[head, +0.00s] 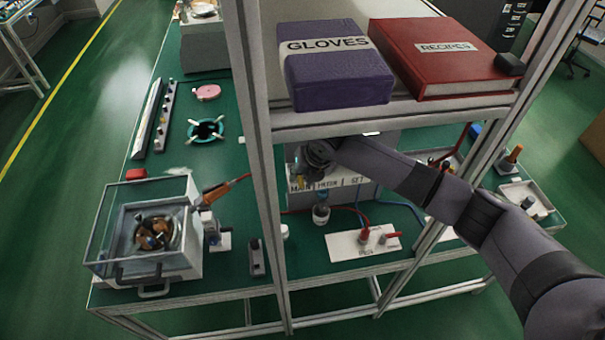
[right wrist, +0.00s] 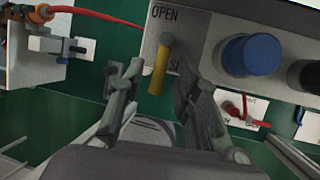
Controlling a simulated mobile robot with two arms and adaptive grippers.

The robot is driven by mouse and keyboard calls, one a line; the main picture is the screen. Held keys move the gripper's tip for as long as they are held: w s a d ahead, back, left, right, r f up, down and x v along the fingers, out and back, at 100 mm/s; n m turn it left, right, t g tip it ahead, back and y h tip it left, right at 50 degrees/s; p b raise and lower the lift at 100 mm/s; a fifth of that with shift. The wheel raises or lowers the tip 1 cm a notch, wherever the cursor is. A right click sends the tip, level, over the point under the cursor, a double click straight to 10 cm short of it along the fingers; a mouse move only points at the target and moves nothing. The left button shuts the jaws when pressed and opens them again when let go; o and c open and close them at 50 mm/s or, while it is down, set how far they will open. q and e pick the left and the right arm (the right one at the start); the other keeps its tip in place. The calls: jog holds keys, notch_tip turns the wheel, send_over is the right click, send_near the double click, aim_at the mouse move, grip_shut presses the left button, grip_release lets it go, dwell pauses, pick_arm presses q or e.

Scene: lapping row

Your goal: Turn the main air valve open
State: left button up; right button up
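The main air valve shows in the right wrist view as a yellow lever (right wrist: 160,68) on a pale panel (right wrist: 205,30). No contact with the lever can be made out. My left gripper is not in view.
A blue knob (right wrist: 254,54) sits right of the lever. A shelf post (head: 258,130) and the shelf with a purple GLOVES box (head: 335,75) and red RECIPES binder (head: 440,60) are close to my right arm. A clear-lidded machine (head: 150,225) stands left.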

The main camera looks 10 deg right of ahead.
grip_shut()
jog(key=shift+a, duration=0.1)
dwell(0.4)
jog(key=shift+w+a+m+h, duration=0.1)
jog(key=shift+a+m+h, duration=0.5)
jog(key=shift+m, duration=0.9)
jog(key=shift+w+a+m+h, duration=0.15)
jog(key=shift+a+m+h, duration=0.4)
jog(key=shift+m, duration=0.95)
jog(key=shift+w+a+m+h, duration=0.1)
jog(key=shift+a+m+h, duration=0.25)
jog(key=shift+m+h, duration=0.8)
jog(key=shift+m+y, duration=0.4)
jog(key=shift+m, duration=0.05)
jog(key=shift+o, duration=0.6)
grip_release()
